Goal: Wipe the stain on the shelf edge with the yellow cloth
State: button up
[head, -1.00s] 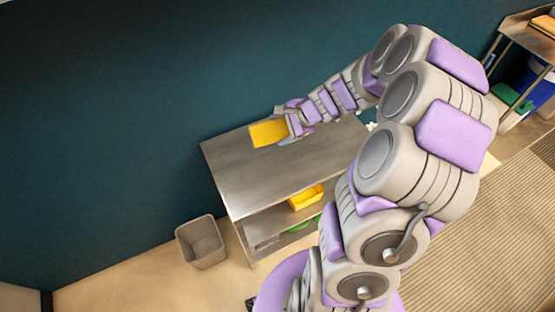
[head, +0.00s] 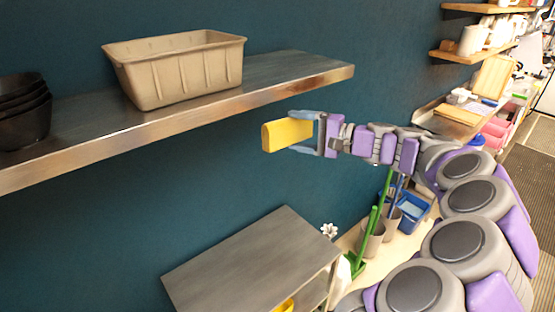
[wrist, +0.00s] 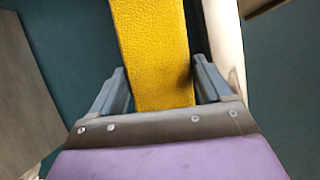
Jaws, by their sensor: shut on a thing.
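My gripper (head: 302,132) is shut on the yellow cloth (head: 276,136), a thick block-like piece that sticks out to the left past the fingertips. In the wrist view the cloth (wrist: 153,45) runs up between the two grey fingers of my gripper (wrist: 160,85). The metal wall shelf (head: 290,68) is above and to the left of the cloth. Its front edge (head: 190,118) shows brownish patches, most clearly towards the right end; I cannot tell which is the stain. The cloth is below this edge and apart from it in the head view.
A beige bin (head: 175,75) and stacked black bowls (head: 22,115) stand on the shelf. A metal table (head: 250,262) is below, with a white flower (head: 329,230) beside it. A green-handled tool (head: 370,235) and blue bucket (head: 411,210) are at right. Bare wall lies left of the cloth.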

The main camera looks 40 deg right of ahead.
aim_at(307, 85)
jog(key=s+d+r+t+p, duration=0.25)
jog(key=s+r, duration=0.25)
jog(key=r, duration=0.3)
jog(key=shift+g, duration=0.45)
jog(key=shift+w+d, duration=0.1)
jog(key=shift+w, duration=3.15)
jog(key=shift+w+p, duration=0.35)
jog(key=shift+w, duration=0.5)
jog(key=shift+d, duration=0.1)
jog(key=shift+d+p, duration=0.75)
jog(key=shift+d, duration=1)
jog(key=shift+w+d+r+p, duration=0.15)
jog(key=shift+d+p, duration=0.35)
jog(key=shift+d, duration=0.25)
jog(key=shift+w+d+f+p, duration=0.15)
jog(key=shift+d+p, duration=0.3)
jog(key=shift+d, duration=0.6)
